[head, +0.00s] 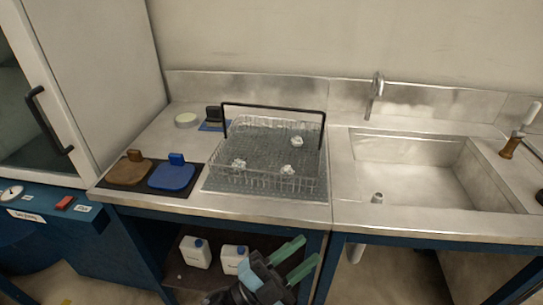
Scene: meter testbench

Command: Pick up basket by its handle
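The wire basket (268,184) stands on the steel counter, left of the sink. Its black handle (275,107) is raised and arches over the basket's back part. Three small white crumpled pieces (297,141) are in the basket. My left gripper (310,249), with two green fingers, is at the bottom middle, in front of the counter and below the basket in the picture. Its fingers are apart with nothing between them, and it does not touch the basket. My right gripper is not in view.
Brown (130,171) and blue (171,177) round-ended pads lie on a dark mat left of the basket. The sink (410,170) with its faucet (375,90) is to the right. White containers (195,252) stand on the shelf below. A cabinet (100,70) stands at the left.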

